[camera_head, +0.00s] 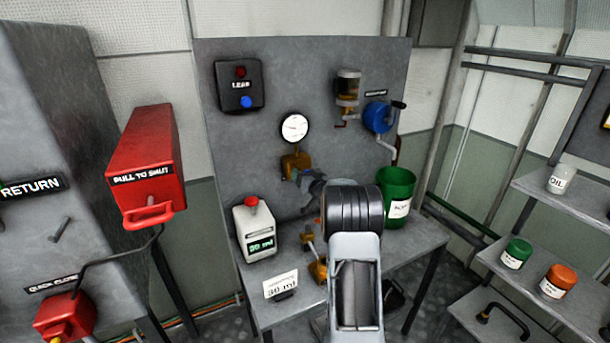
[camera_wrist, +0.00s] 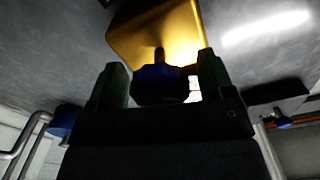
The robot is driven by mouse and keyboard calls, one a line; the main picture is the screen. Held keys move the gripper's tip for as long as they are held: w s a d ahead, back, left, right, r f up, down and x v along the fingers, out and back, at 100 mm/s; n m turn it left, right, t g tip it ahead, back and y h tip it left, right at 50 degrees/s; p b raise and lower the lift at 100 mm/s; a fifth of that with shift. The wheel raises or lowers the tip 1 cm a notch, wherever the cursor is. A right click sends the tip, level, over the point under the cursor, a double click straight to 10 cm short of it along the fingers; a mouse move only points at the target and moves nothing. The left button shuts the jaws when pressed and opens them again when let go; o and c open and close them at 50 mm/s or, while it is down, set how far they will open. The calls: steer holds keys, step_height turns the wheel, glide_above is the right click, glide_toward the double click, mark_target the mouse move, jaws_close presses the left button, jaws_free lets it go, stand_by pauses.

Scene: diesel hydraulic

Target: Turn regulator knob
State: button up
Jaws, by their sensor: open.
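The brass regulator (camera_head: 292,166) is on the grey back panel below a round white gauge (camera_head: 295,127). In the wrist view the regulator's brass body (camera_wrist: 165,32) is large and close. Its dark blue knob (camera_wrist: 158,88) sits between my gripper's two fingers (camera_wrist: 163,78), which stand apart on either side of it. I cannot tell whether either finger touches the knob. In the head view my gripper (camera_head: 308,181) is just below the regulator, and my arm hides part of the bench.
A white bottle with a red cap (camera_head: 254,230) and a label card (camera_head: 281,285) are on the bench at left. A green bucket (camera_head: 398,190) is at right, below a blue crank unit (camera_head: 378,117). A red pull box (camera_head: 146,150) juts out at left.

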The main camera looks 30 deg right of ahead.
steer(key=shift+c, duration=0.3)
steer(key=c, duration=0.9)
steer(key=shift+o, duration=0.2)
steer(key=shift+f+n+b, duration=0.1)
steer(key=shift+n+b, duration=0.2)
steer(key=shift+b, duration=0.15)
